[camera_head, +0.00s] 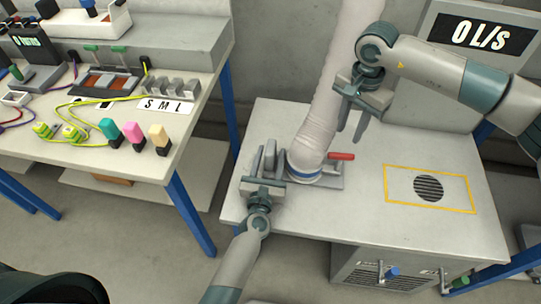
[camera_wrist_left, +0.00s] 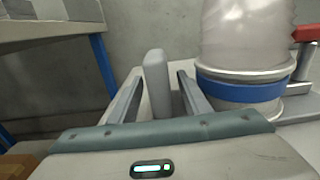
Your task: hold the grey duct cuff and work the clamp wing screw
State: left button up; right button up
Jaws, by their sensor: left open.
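The pale grey duct (camera_head: 322,120) comes down to a base on the right-hand table, with a blue band (camera_head: 304,171) around its lower end. The band also shows in the left wrist view (camera_wrist_left: 240,91). A red handle (camera_head: 341,156) sticks out to the right of the duct's foot. An upright grey tab (camera_head: 270,155) stands left of the duct. My left gripper (camera_head: 268,160) is open with its fingers on either side of this tab (camera_wrist_left: 157,85); contact is not clear. My right gripper (camera_head: 350,135) is open and empty, above and right of the red handle, fingers pointing down.
A yellow-framed round grille (camera_head: 429,187) lies on the right of the table. A display reading 0 L/s (camera_head: 480,35) stands behind. The left workbench (camera_head: 185,125) holds coloured plugs (camera_head: 134,134) and cables. A floor gap separates the tables.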

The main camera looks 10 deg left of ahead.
aim_at(342, 154)
pick_arm(q)
grip_shut()
pick_arm(e)
jog(key=shift+o, duration=0.2)
jog(key=d+m+y, duration=0.1)
jog(key=m, duration=0.2)
jog(key=d+r+m+y, duration=0.1)
jog(key=d+m+y, duration=0.1)
jog(key=m, duration=0.1)
jog(key=d+m+y, duration=0.1)
jog(key=d+m, duration=0.1)
jog(key=m, duration=0.1)
jog(key=shift+w+d+r+m+y, duration=0.2)
jog(key=shift+r+m+y, duration=0.1)
jog(key=shift+m, duration=0.1)
jog(key=shift+f, duration=0.15)
jog(key=x, duration=1.2)
jog(key=shift+s, duration=0.15)
